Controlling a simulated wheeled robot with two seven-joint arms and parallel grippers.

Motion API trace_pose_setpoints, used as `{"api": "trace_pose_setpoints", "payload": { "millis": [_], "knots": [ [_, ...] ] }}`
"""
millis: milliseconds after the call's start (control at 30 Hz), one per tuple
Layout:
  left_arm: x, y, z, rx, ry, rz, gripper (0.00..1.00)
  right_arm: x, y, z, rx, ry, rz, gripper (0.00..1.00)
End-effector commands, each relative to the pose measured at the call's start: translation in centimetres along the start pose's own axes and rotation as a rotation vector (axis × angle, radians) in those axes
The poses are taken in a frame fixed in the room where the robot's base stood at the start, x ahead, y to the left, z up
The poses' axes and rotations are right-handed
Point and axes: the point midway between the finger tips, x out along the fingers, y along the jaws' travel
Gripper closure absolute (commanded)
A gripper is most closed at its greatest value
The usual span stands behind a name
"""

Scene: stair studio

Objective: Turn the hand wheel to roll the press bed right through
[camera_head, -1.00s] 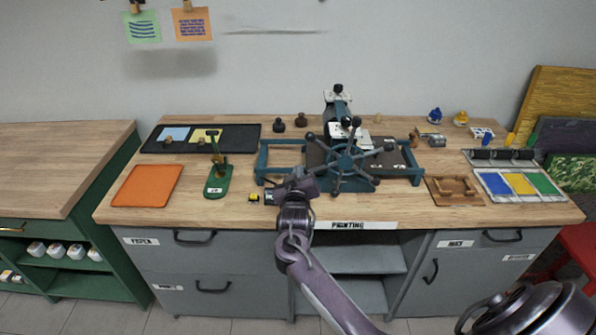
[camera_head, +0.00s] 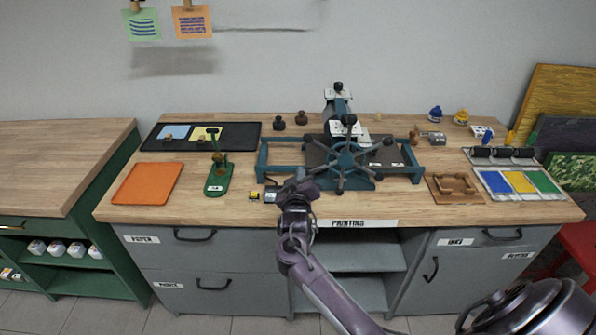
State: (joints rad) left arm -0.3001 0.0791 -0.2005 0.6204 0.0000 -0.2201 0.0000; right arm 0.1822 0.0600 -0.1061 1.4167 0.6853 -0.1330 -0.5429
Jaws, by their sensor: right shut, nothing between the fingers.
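The hand wheel (camera_head: 346,160) is blue-grey, with several spokes ending in dark knobs, on the near side of the press. The press (camera_head: 409,160) has a blue-green frame and a roller head. Its dark bed (camera_head: 316,153) lies in the frame under the head, partly hidden by the wheel; bare rails show at its left. My right gripper (camera_head: 309,182) is shut and empty, just left of and below the wheel, near a lower-left knob. I cannot tell whether they touch. My left gripper is out of view.
A green stand (camera_head: 218,182), an orange sheet (camera_head: 146,184) and a black tray (camera_head: 242,136) are left of the press. A wooden jig (camera_head: 453,187) and colour tray (camera_head: 553,194) are right. A small yellow-black item (camera_head: 254,196) lies beside my gripper.

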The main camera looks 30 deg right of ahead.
Motion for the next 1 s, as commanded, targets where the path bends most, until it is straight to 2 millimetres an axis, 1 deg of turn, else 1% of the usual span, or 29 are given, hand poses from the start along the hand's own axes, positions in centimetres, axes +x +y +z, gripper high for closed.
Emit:
{"api": "trace_pose_setpoints", "payload": {
  "millis": [167,333,533,833,1000],
  "knots": [
    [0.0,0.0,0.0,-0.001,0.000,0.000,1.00,0.1,-0.4,1.7,-0.118,-0.004,0.008,1.00],
    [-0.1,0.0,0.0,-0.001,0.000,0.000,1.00,0.3,-0.6,3.9,-0.278,-0.005,0.020,1.00],
    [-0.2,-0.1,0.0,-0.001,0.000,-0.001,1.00,0.5,-0.4,6.3,-0.469,-0.005,0.036,1.00],
    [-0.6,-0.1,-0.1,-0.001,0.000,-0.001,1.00,0.8,0.9,9.8,-0.754,-0.005,0.060,1.00],
    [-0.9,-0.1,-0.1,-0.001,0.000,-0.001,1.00,0.9,2.0,11.5,-0.907,-0.004,0.074,1.00]
  ]
}}
